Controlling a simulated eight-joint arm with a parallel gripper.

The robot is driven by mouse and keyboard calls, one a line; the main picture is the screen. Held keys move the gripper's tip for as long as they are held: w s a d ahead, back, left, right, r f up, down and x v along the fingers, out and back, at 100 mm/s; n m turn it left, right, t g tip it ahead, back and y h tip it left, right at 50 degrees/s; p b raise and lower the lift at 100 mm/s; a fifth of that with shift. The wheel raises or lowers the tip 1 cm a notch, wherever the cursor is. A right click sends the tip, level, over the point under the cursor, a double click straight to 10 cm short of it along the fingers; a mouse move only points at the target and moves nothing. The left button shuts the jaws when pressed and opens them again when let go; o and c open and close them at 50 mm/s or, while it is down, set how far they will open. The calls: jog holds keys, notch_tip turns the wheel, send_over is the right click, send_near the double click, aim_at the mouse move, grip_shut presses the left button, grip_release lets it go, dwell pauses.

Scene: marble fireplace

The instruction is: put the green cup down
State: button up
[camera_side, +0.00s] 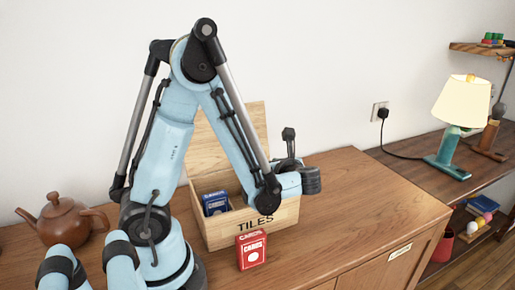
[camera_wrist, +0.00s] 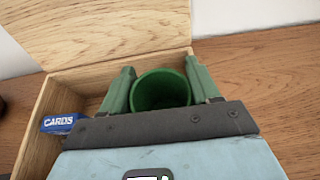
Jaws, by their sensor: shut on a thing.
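The green cup (camera_wrist: 162,90) shows in the wrist view, its round mouth facing the camera. My gripper (camera_wrist: 162,88) is shut on it, one green finger on each side. In the wrist view the cup appears over the open wooden box (camera_wrist: 40,127); I cannot tell whether it touches anything beneath. In the side view, the box (camera_side: 228,238), marked TILES, stands on the cabinet with its lid raised. My arm's end is at the box's right side there, and the cup and fingertips are hidden.
A blue card pack (camera_side: 215,203) is in the box's left part. A red card pack (camera_side: 251,249) stands in front of the box. A brown teapot (camera_side: 65,221) is at the left. The cabinet top (camera_side: 375,205) is clear to the right. A lamp (camera_side: 460,110) stands beyond.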

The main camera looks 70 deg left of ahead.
jog(key=shift+f, duration=0.3)
jog(key=o, duration=1.1)
jog(key=shift+r, duration=0.1)
